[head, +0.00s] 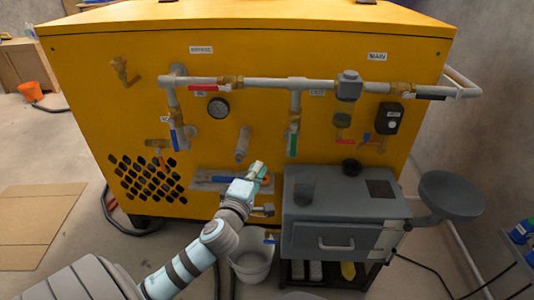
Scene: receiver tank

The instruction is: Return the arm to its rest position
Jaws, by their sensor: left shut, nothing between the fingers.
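My left arm comes in from the lower left, and its gripper (258,172) is shut and empty. It is in front of the lower middle of the yellow tank cabinet (110,85), beside a small shelf-like ledge (205,180) with a blue-handled item on it. Whether the gripper touches anything there cannot be told. My right gripper does not show.
Grey pipes with red, blue and green valve handles (292,140) and a gauge (219,108) line the cabinet front. A white bucket (252,266) is below the gripper.

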